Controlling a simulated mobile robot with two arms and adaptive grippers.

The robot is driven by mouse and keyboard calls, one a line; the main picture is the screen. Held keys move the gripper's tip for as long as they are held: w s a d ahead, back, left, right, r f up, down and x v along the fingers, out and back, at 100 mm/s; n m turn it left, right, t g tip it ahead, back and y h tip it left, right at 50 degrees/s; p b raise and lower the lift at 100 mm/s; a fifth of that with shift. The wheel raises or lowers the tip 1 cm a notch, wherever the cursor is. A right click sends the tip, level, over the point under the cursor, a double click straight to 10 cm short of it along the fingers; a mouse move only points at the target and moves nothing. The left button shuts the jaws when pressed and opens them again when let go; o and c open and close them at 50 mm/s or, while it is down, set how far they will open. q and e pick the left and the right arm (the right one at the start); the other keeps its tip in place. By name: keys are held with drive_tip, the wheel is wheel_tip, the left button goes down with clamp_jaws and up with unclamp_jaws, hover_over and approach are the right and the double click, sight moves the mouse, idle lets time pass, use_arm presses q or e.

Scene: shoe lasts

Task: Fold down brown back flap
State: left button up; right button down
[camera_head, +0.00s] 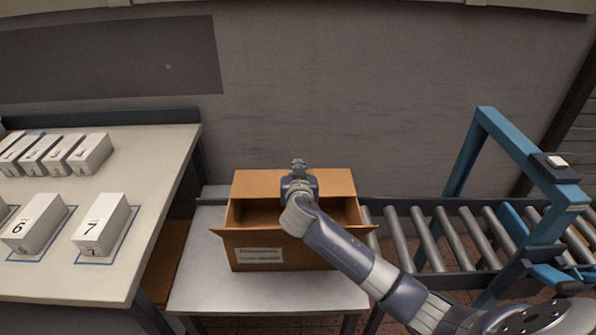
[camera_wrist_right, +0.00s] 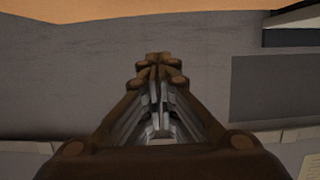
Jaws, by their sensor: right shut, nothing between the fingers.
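An open brown cardboard box (camera_head: 285,255) with a white label on its front stands on a grey metal table. Its back flap (camera_head: 334,183) stands up or leans back at the rear of the box; its exact angle is hard to tell. My right gripper (camera_head: 298,163) is shut and empty, at the top edge of the back flap near its middle. My right arm reaches across the box and hides part of its opening. In the right wrist view the shut fingers (camera_wrist_right: 158,60) point at the grey wall, and a brown strip of cardboard (camera_wrist_right: 130,8) crosses the top. My left gripper is not in view.
A pale table (camera_head: 150,160) on the left holds several white boxes, some numbered. A roller conveyor (camera_head: 430,240) with a blue frame (camera_head: 485,150) adjoins on the right. The wall (camera_head: 330,90) is close behind. The metal table (camera_head: 200,285) has bare room in front and left.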

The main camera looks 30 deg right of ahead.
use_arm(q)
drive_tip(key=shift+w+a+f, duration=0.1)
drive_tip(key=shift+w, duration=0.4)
use_arm(e)
drive_tip(key=shift+s+f, duration=0.1)
drive_tip(key=shift+f, duration=0.05)
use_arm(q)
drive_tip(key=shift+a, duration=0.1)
